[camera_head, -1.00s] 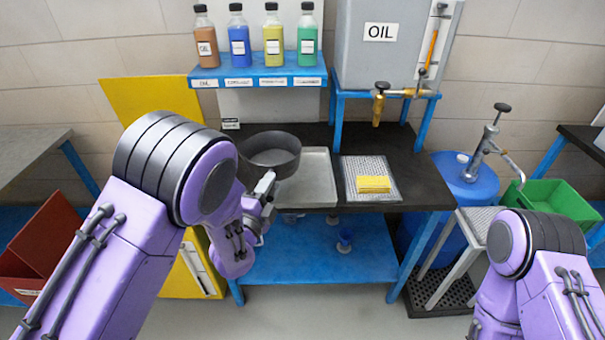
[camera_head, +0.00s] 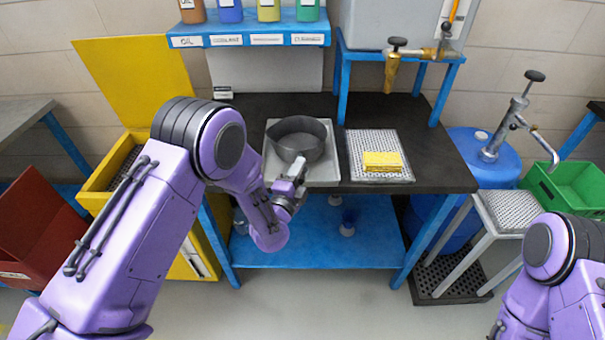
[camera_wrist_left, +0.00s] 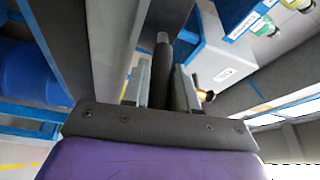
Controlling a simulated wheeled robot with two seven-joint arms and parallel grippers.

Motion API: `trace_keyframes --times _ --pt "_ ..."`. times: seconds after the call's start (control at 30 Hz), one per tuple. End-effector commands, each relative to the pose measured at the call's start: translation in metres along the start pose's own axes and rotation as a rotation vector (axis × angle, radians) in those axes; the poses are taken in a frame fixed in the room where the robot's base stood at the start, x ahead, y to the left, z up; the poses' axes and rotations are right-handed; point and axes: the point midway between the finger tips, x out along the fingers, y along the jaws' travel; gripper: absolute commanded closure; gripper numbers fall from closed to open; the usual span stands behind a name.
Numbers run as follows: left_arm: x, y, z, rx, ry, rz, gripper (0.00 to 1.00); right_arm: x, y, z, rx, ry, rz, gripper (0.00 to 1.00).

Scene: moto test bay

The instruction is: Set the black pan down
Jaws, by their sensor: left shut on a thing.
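The black pan (camera_head: 299,145), a round dark open vessel, is upright over the pale shallow tray (camera_head: 330,172) on the dark bench top. I cannot tell whether its base touches the tray. My left gripper (camera_head: 290,187) is at the pan's near side, shut on the pan. In the left wrist view my left gripper (camera_wrist_left: 162,85) has a dark narrow part of the pan (camera_wrist_left: 162,65) between its fingers. My right arm shows at the lower right, but its gripper is out of view.
A yellow sponge (camera_head: 383,161) lies on a perforated mat (camera_head: 366,142) right of the tray. A brass tap (camera_head: 391,70) overhangs the bench behind. A shelf of bottles (camera_head: 250,36) is at the back. The dark bench top (camera_head: 440,160) is bare at right.

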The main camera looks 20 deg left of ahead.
Motion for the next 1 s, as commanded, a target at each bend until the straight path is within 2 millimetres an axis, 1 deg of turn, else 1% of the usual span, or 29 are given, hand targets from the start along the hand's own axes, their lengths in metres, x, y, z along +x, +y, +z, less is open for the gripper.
trace_keyframes --times 0.07,0.27,0.3,0.33,0.87,0.93,1.0 --pt "0.0 -0.001 0.0 0.0 0.0 -0.001 1.0 -0.001 0.0 0.0 0.0 -0.001 0.0 0.57" --pt "0.0 0.006 0.0 0.002 0.002 -0.001 1.0 0.006 0.0 0.003 0.0 -0.001 0.0 0.57" --pt "0.0 0.006 0.0 0.002 0.003 0.0 0.69 0.006 0.0 0.003 0.0 -0.001 0.0 0.57" --pt "0.0 0.005 -0.001 0.001 0.002 0.0 0.61 0.005 0.0 0.002 0.0 -0.001 0.0 0.57" --pt "-0.001 0.006 -0.001 0.001 0.004 0.005 0.61 0.005 0.0 0.002 0.0 -0.001 0.0 0.57" --pt "0.0 0.003 -0.002 0.0 0.003 0.005 0.61 0.002 0.0 0.001 0.0 -0.001 0.0 0.57" --pt "0.001 -0.005 -0.003 -0.002 0.002 0.004 0.61 -0.006 0.001 -0.002 0.0 -0.001 0.0 0.57"
